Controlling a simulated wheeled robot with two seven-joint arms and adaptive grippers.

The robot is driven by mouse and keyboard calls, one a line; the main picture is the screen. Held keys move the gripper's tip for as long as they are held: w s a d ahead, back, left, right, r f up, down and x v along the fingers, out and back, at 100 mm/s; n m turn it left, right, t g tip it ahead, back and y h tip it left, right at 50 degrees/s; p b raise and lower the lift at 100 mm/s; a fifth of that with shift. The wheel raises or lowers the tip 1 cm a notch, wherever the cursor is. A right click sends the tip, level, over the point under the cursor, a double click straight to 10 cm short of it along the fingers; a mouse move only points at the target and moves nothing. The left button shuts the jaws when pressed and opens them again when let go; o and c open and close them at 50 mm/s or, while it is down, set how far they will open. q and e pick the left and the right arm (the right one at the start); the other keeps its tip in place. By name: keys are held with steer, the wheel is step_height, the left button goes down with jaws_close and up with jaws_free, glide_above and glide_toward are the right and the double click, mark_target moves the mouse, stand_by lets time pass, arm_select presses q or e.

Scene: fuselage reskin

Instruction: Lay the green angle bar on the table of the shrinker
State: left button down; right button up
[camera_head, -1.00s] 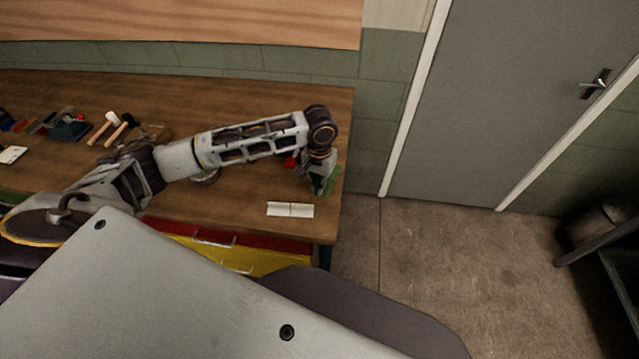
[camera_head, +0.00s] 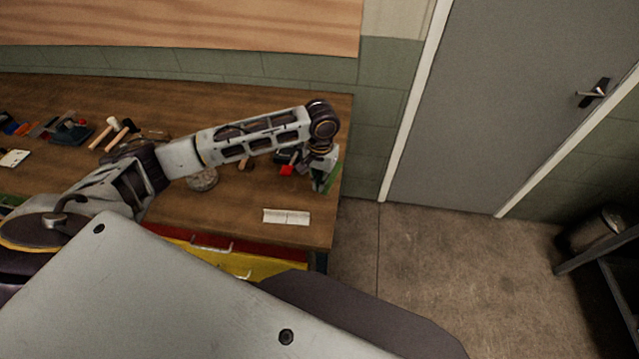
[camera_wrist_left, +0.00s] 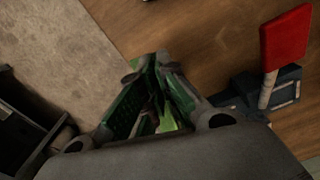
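My left gripper (camera_head: 322,178) is over the right end of the workbench, pointing down. The green angle bar (camera_head: 333,178) shows at its fingertips in the head view. In the left wrist view the fingers come together, with bright green of the bar (camera_wrist_left: 168,122) between them; the fingers hide much of it. A small machine with a red handle (camera_wrist_left: 285,37) and a dark blue body (camera_wrist_left: 275,88), apparently the shrinker, is to the right of the fingers there. In the head view its red part (camera_head: 286,170) lies just left of the gripper. My right gripper is out of view.
The wooden workbench (camera_head: 235,205) carries a white card (camera_head: 286,216) near its front right, a round grey object (camera_head: 203,179), mallets (camera_head: 113,124) and other tools at left. The bench's right edge is close to the gripper. Open floor (camera_head: 420,270) lies beyond.

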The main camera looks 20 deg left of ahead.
arm_select(q)
steer(key=w+a+r+m+p, duration=0.2)
steer(key=w+a+r+m, duration=0.1)
steer(key=r+m, duration=0.2)
steer(key=w+a+r+m+p, duration=0.3)
steer(key=r+m, duration=0.2)
steer(key=m, duration=0.4)
steer(key=shift+r, duration=0.3)
stand_by(0.8)
steer(key=shift+m, duration=0.5)
